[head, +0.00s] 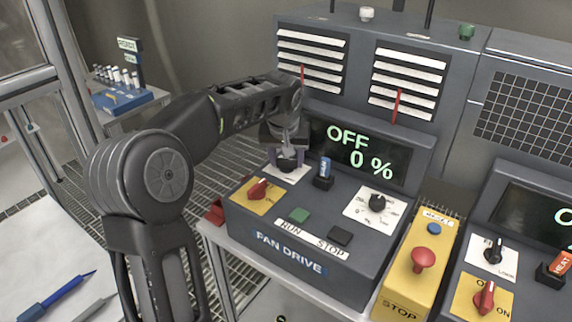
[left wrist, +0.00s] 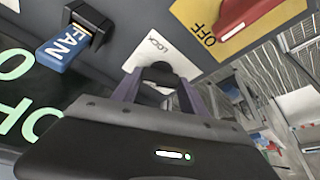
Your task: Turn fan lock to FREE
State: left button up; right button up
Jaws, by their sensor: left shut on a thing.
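The fan drive console (head: 290,255) stands ahead of me, its screen (head: 358,150) reading OFF and 0 %. The fan lock is a black knob (left wrist: 160,72) on a white plate (left wrist: 150,48) printed LOCK at one end; the plate (head: 283,174) also shows in the head view. My left gripper (head: 288,157) comes down over the knob and is shut on it. In the left wrist view its fingers (left wrist: 160,92) stand on either side of the knob. The fingers cover the knob's pointer and the rest of the plate's print. My right gripper is not in view.
Near the lock are a red switch (head: 258,189) on yellow, a blue FAN key tag (head: 324,168), a dial (head: 377,203), and green (head: 299,215) and black (head: 340,235) buttons. A yellow STOP box (head: 408,275) stands to the right, beside a second console.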

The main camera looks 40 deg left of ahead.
pick_arm(q)
jog(key=n+y+b, duration=0.1)
jog(key=n, duration=0.2)
jog(key=shift+w+d+g, duration=0.1)
jog(key=shift+d+g, duration=0.05)
jog(key=shift+g, duration=0.15)
jog(key=n, duration=0.2)
jog(key=shift+n+g+y, duration=0.3)
jog(key=shift+g, duration=0.1)
jog(key=n+g, duration=0.1)
jog(key=n, duration=0.1)
jog(key=shift+w+n+y, duration=0.1)
jog(key=shift+n+y, duration=0.2)
jog(key=shift+n, duration=0.1)
jog(key=shift+n+g+p, duration=0.75)
jog(key=shift+n+g, duration=0.05)
jog(key=shift+n, duration=1.2)
jog(key=o, duration=1.4)
